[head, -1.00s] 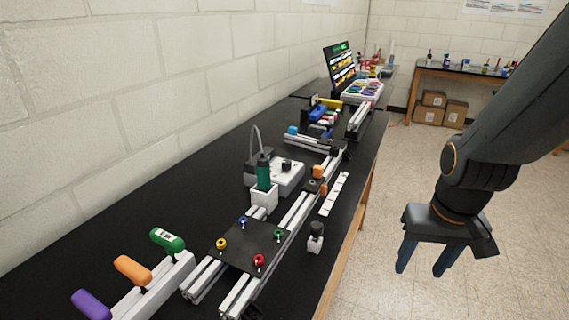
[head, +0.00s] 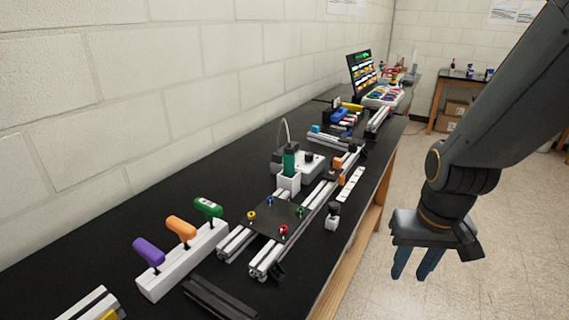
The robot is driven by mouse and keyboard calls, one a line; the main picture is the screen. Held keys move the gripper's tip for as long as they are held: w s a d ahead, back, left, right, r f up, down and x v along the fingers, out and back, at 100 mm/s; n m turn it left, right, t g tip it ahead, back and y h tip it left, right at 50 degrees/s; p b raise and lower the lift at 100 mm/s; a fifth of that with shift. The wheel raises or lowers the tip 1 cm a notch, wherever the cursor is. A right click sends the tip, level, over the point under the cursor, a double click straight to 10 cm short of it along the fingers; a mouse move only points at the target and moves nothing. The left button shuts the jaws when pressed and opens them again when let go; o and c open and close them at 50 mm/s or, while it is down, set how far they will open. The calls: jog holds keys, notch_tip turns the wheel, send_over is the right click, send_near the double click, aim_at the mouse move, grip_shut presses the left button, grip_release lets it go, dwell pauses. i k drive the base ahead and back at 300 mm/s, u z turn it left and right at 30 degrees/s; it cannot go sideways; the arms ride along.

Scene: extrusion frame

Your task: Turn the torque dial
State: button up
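A white box (head: 318,168) stands on the black bench, with a small dark knob (head: 309,157) on top that looks like the torque dial. Its markings are too small to read. A green powered screwdriver (head: 290,160) stands upright in a white holder (head: 289,182) just in front of the box, with a cable curving up from its top. My gripper (head: 413,272) hangs fingers down over the floor, right of the bench and well apart from the dial. Its two fingers are spread with nothing between them.
Aluminium rails with a dark plate (head: 270,219) and coloured knobs lie in front of the box. A small black-topped white piece (head: 332,216) stands near the bench's right edge. Purple, orange and green handles stand in a white rack (head: 182,262). A wall bounds the left; floor is free right.

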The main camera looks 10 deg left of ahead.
aim_at(308, 155)
jog(key=u, duration=0.45)
jog(key=k, duration=0.95)
jog(key=z, duration=0.3)
jog(key=i, duration=0.6)
jog(key=z, duration=0.45)
jog(key=i, duration=1.25)
jog(key=u, duration=1.1)
jog(key=i, duration=0.2)
jog(key=u, duration=0.2)
